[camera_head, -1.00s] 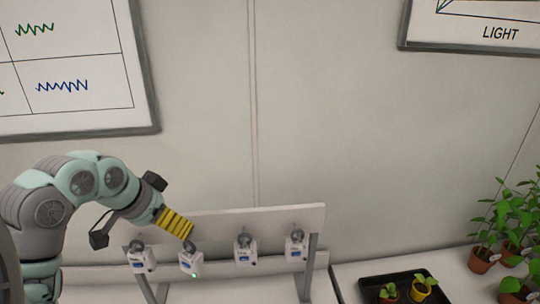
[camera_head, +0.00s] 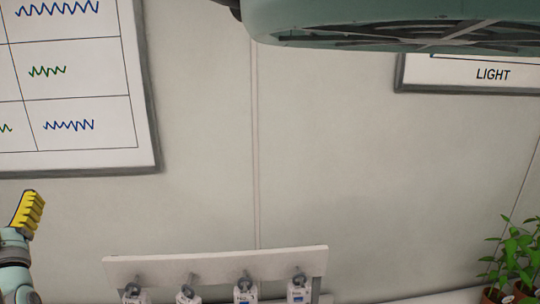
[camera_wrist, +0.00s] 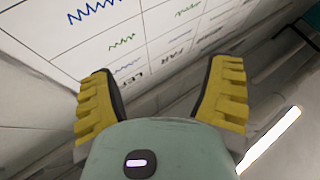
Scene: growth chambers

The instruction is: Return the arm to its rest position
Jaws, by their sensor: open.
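My gripper (camera_wrist: 162,95) shows in the wrist view with its two yellow ribbed fingers spread wide apart. It is open and nothing is between the fingers. In the head view, a yellow finger of it (camera_head: 27,210) stands up at the left edge, left of the rack and in front of the wall. Most of my arm is outside the head view or hidden there, and a large pale green part of it fills the top right.
A white rack board (camera_head: 215,267) with several small white devices hanging on it, one of them here (camera_head: 245,290), stands low in the middle. A framed chart (camera_head: 75,90) and a LIGHT sign (camera_head: 490,75) hang on the wall. Green plants (camera_head: 512,258) stand at the lower right.

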